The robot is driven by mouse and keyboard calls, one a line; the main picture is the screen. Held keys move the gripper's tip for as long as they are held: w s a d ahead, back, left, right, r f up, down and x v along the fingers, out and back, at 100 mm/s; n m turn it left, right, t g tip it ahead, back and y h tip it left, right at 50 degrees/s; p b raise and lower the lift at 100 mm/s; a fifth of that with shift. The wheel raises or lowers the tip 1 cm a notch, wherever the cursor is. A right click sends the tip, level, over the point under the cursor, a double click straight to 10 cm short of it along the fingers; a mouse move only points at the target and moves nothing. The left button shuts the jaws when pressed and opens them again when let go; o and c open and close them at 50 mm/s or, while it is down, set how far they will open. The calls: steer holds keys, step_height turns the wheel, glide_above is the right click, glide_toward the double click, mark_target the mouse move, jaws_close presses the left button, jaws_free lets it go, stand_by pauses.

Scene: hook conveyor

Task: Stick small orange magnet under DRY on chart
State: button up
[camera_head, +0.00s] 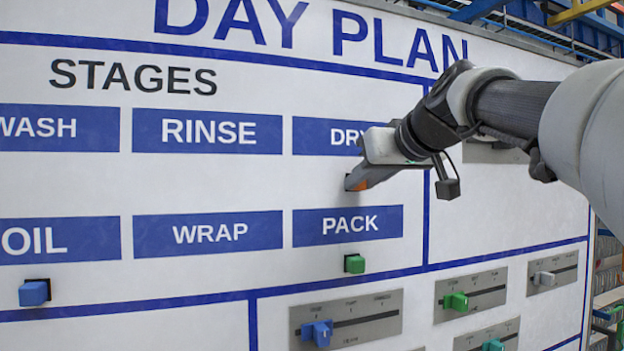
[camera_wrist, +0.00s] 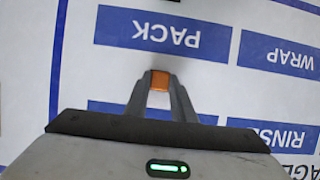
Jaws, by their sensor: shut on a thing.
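The DAY PLAN chart (camera_head: 210,185) is a white board with blue labels. The DRY label (camera_head: 312,136) is partly covered by my gripper in the head view. My gripper (camera_head: 352,184) is at the board just below DRY, with its fingers shut on a small orange magnet (camera_wrist: 160,80). In the head view only a bit of orange shows at the fingertips. A dark patch sits behind the fingertips, at the board. Whether the magnet touches the board cannot be told for certain.
A green magnet (camera_head: 354,263) sits under PACK (camera_head: 348,225), and a blue magnet (camera_head: 34,292) under OIL (camera_head: 58,240). Slider panels with coloured knobs (camera_head: 318,332) fill the lower right. The board is bare under RINSE (camera_head: 208,132) and WRAP (camera_head: 208,232).

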steer(key=shift+w, duration=0.1)
steer(key=o, duration=1)
steer(key=b+v, duration=0.1)
steer(key=v, duration=1.7)
steer(key=s+a+f+m+g+h, duration=0.1)
steer(key=s+f, duration=0.3)
steer(key=f, duration=1)
steer(key=s+a+f+m+g+h+p, duration=0.1)
steer(key=s+f+g, duration=0.3)
steer(key=f, duration=1)
steer(key=s+a+f+m+g+h, duration=0.1)
steer(key=s+f, duration=0.4)
steer(key=f, duration=0.9)
steer(key=shift+a+f+m+g+h+p, duration=0.2)
steer(key=shift+a+m+g+h+p, duration=0.1)
steer(key=shift+a+g+h, duration=0.3)
